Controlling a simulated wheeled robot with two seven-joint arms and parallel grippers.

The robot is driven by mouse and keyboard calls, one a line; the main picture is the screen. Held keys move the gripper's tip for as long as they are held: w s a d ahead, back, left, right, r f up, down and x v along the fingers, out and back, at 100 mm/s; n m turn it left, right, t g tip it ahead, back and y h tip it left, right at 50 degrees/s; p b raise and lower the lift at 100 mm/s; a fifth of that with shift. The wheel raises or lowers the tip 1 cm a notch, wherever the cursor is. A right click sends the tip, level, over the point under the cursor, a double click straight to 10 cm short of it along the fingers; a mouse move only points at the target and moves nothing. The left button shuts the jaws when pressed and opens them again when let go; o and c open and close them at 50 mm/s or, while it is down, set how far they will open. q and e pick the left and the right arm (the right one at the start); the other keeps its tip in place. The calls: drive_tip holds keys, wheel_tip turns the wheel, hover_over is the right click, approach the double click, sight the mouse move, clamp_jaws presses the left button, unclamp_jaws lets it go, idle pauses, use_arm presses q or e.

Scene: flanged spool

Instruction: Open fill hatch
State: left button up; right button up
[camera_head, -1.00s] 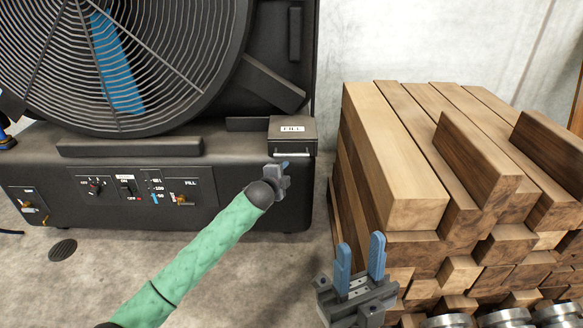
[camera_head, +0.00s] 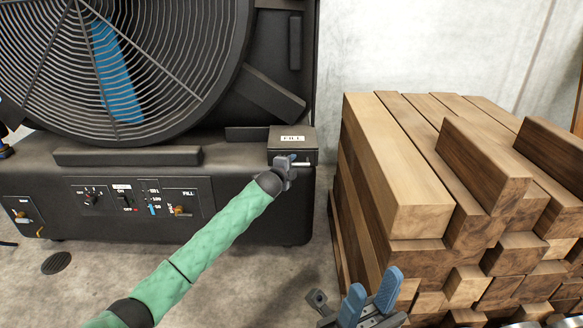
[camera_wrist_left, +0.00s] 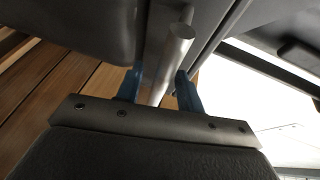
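The fill hatch (camera_head: 291,138) is a dark box lid with a white FILL label, at the right end of the black fan machine. Its lid looks shut. A thin metal bar handle (camera_head: 301,164) runs along its front; it shows as a round bar in the left wrist view (camera_wrist_left: 176,48). My left gripper (camera_head: 288,161) is at this handle. In the left wrist view its two blue fingers (camera_wrist_left: 160,88) stand either side of the bar, with gaps visible, so it is open around it. My right gripper (camera_head: 371,296) is open and empty at the bottom, partly cut off.
A large fan grille (camera_head: 125,65) stands on the black machine (camera_head: 90,190), with switches and a FILL panel (camera_head: 182,202) on its front. A stack of wooden beams (camera_head: 430,180) stands to the right. A narrow strip of floor separates it from the machine.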

use_arm(q)
drive_tip(key=shift+w, duration=0.1)
clamp_jaws()
